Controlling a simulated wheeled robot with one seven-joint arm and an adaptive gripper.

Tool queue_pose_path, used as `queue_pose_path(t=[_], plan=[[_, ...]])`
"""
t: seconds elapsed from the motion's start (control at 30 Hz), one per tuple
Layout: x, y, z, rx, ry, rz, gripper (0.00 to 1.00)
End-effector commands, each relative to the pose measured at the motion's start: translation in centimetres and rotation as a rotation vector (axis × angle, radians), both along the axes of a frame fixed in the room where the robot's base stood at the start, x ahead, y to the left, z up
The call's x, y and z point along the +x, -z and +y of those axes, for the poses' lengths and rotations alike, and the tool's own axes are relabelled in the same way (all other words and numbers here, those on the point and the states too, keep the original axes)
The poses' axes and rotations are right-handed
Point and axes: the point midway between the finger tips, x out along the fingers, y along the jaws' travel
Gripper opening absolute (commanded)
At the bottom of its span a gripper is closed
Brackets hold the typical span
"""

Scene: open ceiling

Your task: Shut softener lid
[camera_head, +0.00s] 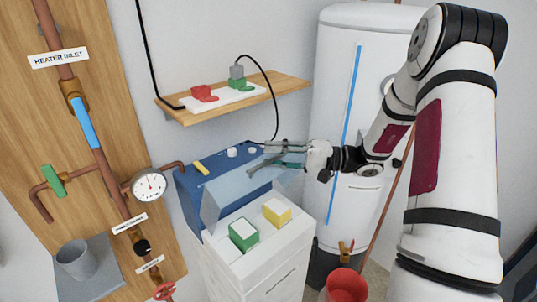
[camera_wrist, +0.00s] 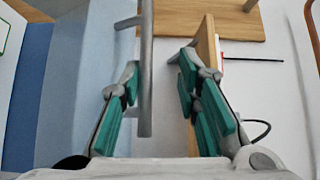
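The softener is a white cabinet (camera_head: 262,270) with a dark blue rear housing (camera_head: 190,190). Its pale blue see-through lid (camera_head: 228,198) stands raised and tilted in front of the housing; it also shows as a pale blue panel at the left in the wrist view (camera_wrist: 75,85). A grey bar handle (camera_wrist: 146,75) stands upright in the wrist view. My gripper (camera_head: 268,158) is at the lid's upper right edge. Its green-padded fingers (camera_wrist: 158,85) are apart, with the bar between them, nearer the left finger. Whether a finger touches the bar I cannot tell.
A green box (camera_head: 243,234) and a yellow box (camera_head: 276,212) sit on the cabinet top. A wooden shelf (camera_head: 285,84) is above, with a cable hanging down. A white tank (camera_head: 335,90) stands behind my arm. A gauge (camera_head: 150,186) and pipes are at left.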

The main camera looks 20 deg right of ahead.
Motion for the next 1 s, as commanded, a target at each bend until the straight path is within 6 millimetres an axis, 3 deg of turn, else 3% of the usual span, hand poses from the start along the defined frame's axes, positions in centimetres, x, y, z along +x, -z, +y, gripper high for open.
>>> queue_pose_path(t=[1.0], plan=[[-2.8,1.1,-5.7,0.000,0.001,0.000,0.30]])
